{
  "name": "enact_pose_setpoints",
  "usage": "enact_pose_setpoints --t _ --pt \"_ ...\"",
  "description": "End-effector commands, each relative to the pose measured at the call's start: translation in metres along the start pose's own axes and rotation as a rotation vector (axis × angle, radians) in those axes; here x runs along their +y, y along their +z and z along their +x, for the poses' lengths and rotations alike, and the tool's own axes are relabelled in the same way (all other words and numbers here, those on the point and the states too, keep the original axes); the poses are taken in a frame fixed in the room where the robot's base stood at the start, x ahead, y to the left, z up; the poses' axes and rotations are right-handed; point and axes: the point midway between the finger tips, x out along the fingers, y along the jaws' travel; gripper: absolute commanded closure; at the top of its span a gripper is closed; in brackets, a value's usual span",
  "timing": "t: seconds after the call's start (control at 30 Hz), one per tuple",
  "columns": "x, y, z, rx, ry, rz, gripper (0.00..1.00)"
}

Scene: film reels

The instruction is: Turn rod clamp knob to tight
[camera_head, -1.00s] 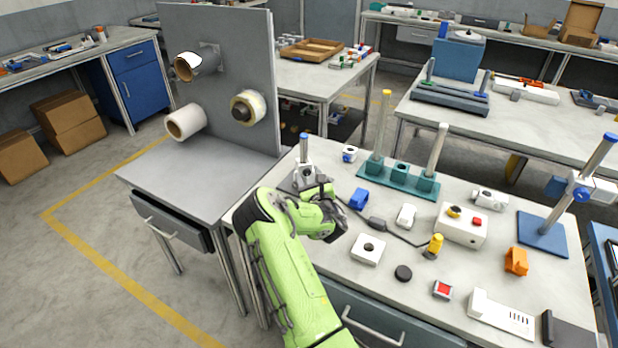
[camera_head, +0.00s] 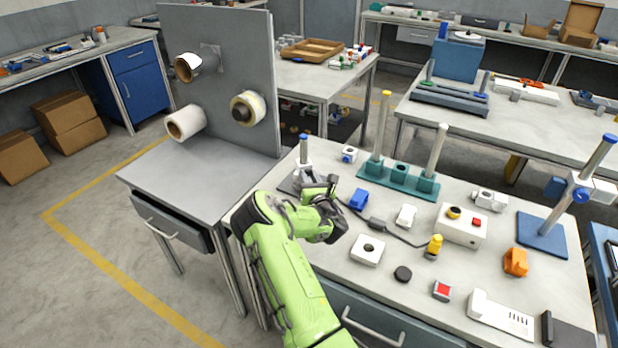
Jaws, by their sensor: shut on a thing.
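A short upright rod with a blue top (camera_head: 304,150) stands on a small dark base at the left end of the workbench. My gripper (camera_head: 310,186) is at the foot of this rod, low over the base. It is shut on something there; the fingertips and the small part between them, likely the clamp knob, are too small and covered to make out. Another rod clamp, white with a blue knob (camera_head: 580,194), sits on the slanted-looking rod of the blue-based stand (camera_head: 543,235) at the far right, well away from my gripper.
Right of my gripper are a blue block (camera_head: 358,200), a white square block (camera_head: 368,250) and a cable to a yellow plug (camera_head: 434,246). A teal rack (camera_head: 398,180) with tall rods stands behind. A grey panel with reels (camera_head: 225,85) rises at left.

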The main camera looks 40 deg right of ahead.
Motion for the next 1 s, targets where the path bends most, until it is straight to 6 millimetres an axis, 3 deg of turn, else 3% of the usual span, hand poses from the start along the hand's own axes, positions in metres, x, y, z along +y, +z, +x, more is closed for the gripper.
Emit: enact_pose_setpoints --t 0.33,0.37,0.53,0.83,1.0 --pt "0.0 0.0 0.0 0.0 0.001 0.035 1.0" --pt "0.0 0.0 0.0 0.0 0.001 0.035 0.72" --pt "0.0 0.0 0.0 0.0 0.001 0.034 0.47" --pt "0.0 0.0 -0.002 0.0 -0.001 0.034 0.47" --pt "0.0 -0.001 -0.031 0.003 -0.004 0.035 0.47"
